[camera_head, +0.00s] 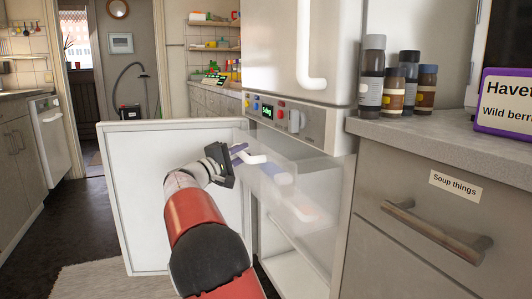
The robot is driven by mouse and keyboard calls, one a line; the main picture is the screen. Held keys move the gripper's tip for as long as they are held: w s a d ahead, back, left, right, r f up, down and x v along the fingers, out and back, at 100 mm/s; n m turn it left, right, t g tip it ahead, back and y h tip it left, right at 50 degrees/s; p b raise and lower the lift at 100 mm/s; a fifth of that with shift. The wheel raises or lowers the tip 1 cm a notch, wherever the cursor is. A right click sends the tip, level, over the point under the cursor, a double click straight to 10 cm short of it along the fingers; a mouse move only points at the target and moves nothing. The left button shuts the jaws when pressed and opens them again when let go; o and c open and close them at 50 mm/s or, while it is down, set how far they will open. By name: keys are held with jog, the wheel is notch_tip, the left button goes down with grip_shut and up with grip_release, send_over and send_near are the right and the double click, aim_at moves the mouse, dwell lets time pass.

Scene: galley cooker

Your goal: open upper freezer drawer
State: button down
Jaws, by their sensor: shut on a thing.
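The upper freezer drawer (312,188) is a translucent box in the freezer below the control panel. A few blurred coloured items show through it. Its white handle (256,159) is at its left in the picture. My gripper (240,154) reaches in from the left and is shut on this handle, partly hiding it. The drawer seems to stand out from the freezer, but I cannot tell how far. The white freezer door (165,190) is swung wide open to the left, partly behind my arm.
The upper fridge door (283,50) is closed. A counter on the right bears several jars (371,78) and a purple-edged box (508,103). Below it is a closed drawer labelled "Soup things" (405,175). Dark floor (75,225) lies open at the left, with a light rug (100,280) in front.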

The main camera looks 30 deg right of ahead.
jog(key=a+p, duration=0.1)
jog(key=a, duration=1)
jog(key=shift+w+p, duration=0.35)
jog(key=c, duration=1.3)
grip_release()
jog(key=shift+a, duration=0.15)
jog(key=v, duration=0.7)
jog(key=shift+a, duration=0.25)
jog(key=shift+s+a+f, duration=0.1)
jog(key=shift+s, duration=0.1)
